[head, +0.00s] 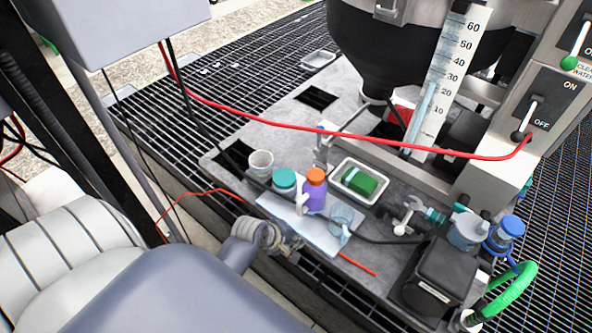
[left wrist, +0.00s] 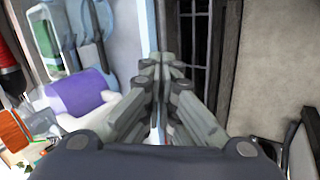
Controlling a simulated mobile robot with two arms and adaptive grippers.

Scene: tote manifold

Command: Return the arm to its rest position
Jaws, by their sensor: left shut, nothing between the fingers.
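My left arm comes in from the lower left in the head view. My left gripper (head: 287,241) is low by the front edge of the grey bench plate, beside a pale blue mat (head: 318,240). In the left wrist view its fingers (left wrist: 163,66) are closed together with nothing between them. A purple bottle with an orange cap (head: 314,190) stands on the mat; it also shows in the left wrist view (left wrist: 82,92), left of the fingers and apart from them. Whether the gripper touches the mat is unclear. My right gripper is not in view.
A teal-lidded jar (head: 284,181), a clear cup (head: 341,218) and a white cup (head: 261,160) stand near the gripper. A white tray (head: 383,195) holds a green block. A red hose (head: 330,132) crosses above. A black box (head: 437,272) stands at the right.

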